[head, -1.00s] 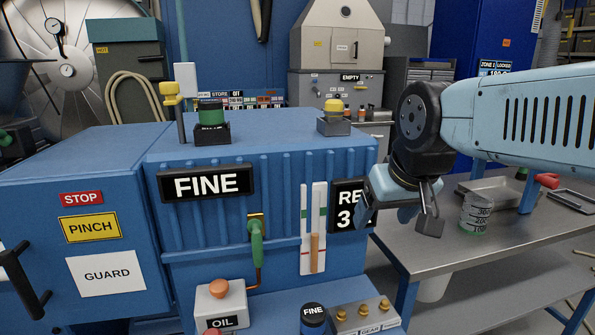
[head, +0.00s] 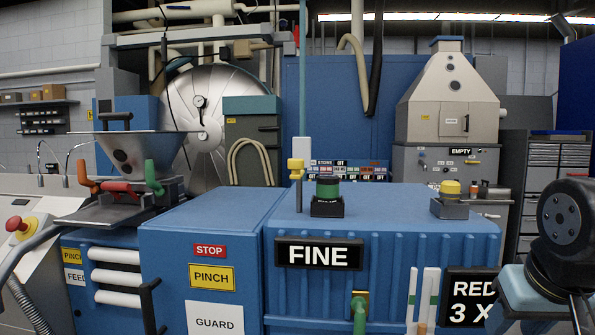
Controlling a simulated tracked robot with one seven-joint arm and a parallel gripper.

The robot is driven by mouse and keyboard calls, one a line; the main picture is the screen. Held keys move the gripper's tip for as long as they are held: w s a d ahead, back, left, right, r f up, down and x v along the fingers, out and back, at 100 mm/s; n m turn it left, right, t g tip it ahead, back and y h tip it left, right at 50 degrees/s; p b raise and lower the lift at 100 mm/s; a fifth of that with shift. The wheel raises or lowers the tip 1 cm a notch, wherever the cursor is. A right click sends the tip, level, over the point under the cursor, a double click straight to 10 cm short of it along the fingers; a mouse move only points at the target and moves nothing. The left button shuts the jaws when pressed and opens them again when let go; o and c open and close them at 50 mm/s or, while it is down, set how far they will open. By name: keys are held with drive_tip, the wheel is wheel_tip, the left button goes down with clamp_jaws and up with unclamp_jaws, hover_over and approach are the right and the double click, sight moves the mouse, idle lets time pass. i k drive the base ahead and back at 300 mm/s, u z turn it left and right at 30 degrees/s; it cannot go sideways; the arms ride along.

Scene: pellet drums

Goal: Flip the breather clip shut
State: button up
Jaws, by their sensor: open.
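On top of the blue gearbox housing (head: 390,210) stands a green-capped fitting (head: 327,189) in a black square base. A yellow-capped fitting (head: 450,188) sits in a dark grey base further right. Left of the green cap, a yellow piece (head: 296,170) sits on a thin upright post, with a white upright block (head: 302,150) behind it. I cannot tell which of these is the breather clip, or how it is set. My gripper (head: 578,318) is at the lower right edge, partly cut off, open and apart from all these fittings.
The lower blue guard box (head: 205,225) adjoins the housing on the left. A metal hopper (head: 150,150) with orange and green handles stands further left. A beige hooded unit (head: 450,100) stands behind.

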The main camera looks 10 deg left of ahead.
sight(296, 165)
drive_tip(key=k, duration=0.45)
drive_tip(key=u, duration=0.1)
drive_tip(key=i, duration=0.15)
drive_tip(key=u, duration=2.75)
drive_tip(key=i, duration=1.1)
drive_tip(key=z, duration=2.75)
